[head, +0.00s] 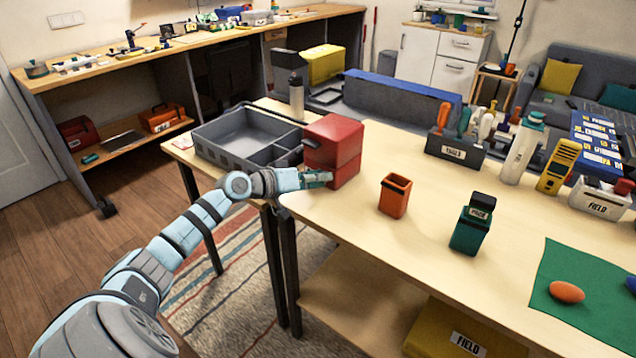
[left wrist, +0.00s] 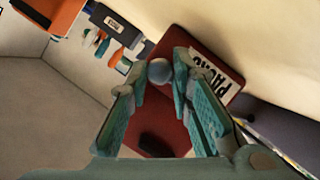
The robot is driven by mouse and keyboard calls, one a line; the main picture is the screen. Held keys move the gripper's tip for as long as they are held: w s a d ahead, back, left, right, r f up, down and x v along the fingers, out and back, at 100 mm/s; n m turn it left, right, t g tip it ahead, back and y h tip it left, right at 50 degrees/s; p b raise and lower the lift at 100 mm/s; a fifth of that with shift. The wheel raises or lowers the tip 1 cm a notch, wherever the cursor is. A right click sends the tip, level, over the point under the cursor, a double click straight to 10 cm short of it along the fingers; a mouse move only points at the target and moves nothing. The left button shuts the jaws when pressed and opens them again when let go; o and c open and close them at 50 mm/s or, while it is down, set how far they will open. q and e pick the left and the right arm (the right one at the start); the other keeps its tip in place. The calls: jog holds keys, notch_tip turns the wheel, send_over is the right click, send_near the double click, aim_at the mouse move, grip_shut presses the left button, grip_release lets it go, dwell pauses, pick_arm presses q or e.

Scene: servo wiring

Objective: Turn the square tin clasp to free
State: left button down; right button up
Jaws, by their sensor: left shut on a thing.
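The square red tin (head: 335,140) stands on the near table beside the grey tray. A seam runs around it below its top part. In the left wrist view the tin (left wrist: 205,103) shows a white label with dark letters. My left gripper (head: 322,178) is at the tin's near side. In the left wrist view my left gripper's fingers (left wrist: 166,78) are closed on a grey rounded clasp (left wrist: 160,70) at the tin's face. The fingers hide part of the clasp, so its turn angle is unclear. My right gripper is in neither view.
A grey divided tray (head: 228,140) stands left of the tin. An orange open box (head: 395,196) and a teal bin (head: 470,228) stand to the right. A tool holder (head: 455,148) and a pale bottle (head: 524,150) are farther back. The table between tin and orange box is clear.

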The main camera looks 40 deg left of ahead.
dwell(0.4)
pick_arm(q)
jog(key=c, duration=1.4)
grip_release()
